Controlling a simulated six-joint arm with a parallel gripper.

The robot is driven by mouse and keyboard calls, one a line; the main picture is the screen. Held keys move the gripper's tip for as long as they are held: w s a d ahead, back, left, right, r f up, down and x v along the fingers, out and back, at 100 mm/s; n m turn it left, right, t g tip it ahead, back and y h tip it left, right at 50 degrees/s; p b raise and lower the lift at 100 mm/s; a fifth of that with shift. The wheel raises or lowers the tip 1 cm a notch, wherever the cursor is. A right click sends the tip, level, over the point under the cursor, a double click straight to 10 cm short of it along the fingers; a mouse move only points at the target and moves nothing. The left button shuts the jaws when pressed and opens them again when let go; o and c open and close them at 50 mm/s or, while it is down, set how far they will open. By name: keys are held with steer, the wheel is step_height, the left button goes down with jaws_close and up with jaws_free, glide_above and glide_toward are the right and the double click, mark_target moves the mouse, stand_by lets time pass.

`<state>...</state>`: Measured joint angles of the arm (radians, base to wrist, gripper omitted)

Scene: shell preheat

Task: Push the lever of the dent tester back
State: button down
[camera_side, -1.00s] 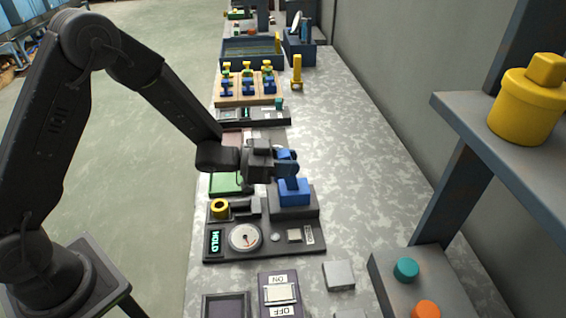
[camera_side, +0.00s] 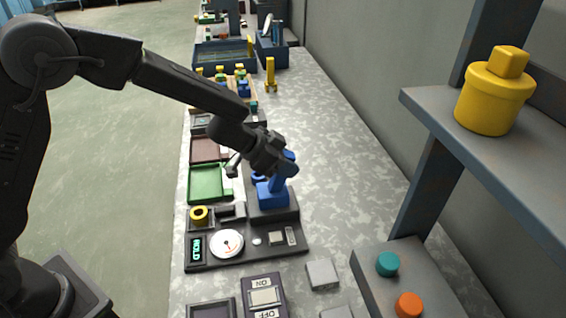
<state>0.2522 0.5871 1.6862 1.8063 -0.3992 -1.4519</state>
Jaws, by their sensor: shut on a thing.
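The dent tester (camera_side: 255,258) is a dark panel with a round white dial (camera_side: 227,243), a green-lit display reading HOLD (camera_side: 197,250) and a blue block (camera_side: 272,195) at its back right. A blue lever (camera_side: 279,182) rises from this block and leans to the right. My gripper (camera_side: 284,166) is shut on the upper part of the lever. The jaws hide part of the lever and their exact contact.
A yellow ring (camera_side: 199,215) sits on the tester's left. A green tray (camera_side: 203,184) lies behind it. An ON/OFF switch panel (camera_side: 264,296) and a grey block (camera_side: 322,274) are in front. A shelf with a yellow weight (camera_side: 493,98) stands right. The bench right of the lever is clear.

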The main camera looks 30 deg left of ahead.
steer(key=shift+w+d+f, duration=0.1)
steer(key=shift+w+f, duration=0.05)
stand_by(0.6)
steer(key=c, duration=0.8)
jaws_free()
steer(key=shift+c, duration=0.2)
steer(key=v, duration=1.4)
steer(key=shift+w+d+r, duration=0.2)
steer(key=shift+d, duration=0.05)
steer(key=shift+y, duration=0.3)
